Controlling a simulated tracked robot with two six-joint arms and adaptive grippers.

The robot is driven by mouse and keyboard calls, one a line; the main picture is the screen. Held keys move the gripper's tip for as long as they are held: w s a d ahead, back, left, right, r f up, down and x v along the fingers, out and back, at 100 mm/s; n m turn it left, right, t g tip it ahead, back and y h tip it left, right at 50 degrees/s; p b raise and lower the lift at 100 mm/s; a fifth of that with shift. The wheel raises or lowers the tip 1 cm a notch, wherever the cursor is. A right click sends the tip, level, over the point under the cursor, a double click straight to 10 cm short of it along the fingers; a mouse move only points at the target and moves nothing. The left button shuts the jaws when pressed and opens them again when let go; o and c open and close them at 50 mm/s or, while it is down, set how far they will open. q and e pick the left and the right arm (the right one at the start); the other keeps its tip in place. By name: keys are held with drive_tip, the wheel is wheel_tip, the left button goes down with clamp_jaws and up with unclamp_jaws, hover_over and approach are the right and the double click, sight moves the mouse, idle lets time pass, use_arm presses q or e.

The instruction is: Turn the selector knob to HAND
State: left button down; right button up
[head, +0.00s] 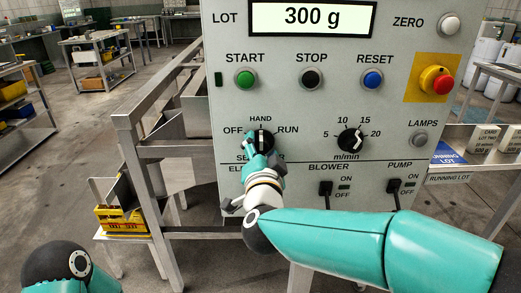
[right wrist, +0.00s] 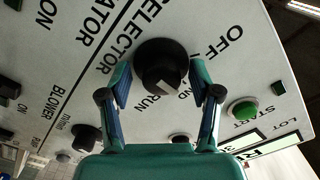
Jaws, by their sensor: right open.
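The selector knob (head: 262,136) is a black knob with a white mark on the grey panel, below the word HAND, between OFF and RUN. In the head view its mark looks near upright, towards HAND, but my fingers partly cover the knob. The knob also shows in the right wrist view (right wrist: 160,60); the HAND label is mostly hidden there. My right gripper (head: 261,153) is at the knob. In the right wrist view my right gripper (right wrist: 163,78) is open, one finger on each side of the knob, with gaps visible. My left gripper is out of view.
On the panel, the speed knob (head: 350,140) sits to the right, with the green START button (head: 245,78) above. The blower switch (head: 326,188) and pump switch (head: 394,186) are below, near my right arm. A red emergency button (head: 442,84) is at upper right.

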drive_tip(key=s, duration=1.2)
drive_tip(key=shift+d, duration=0.15)
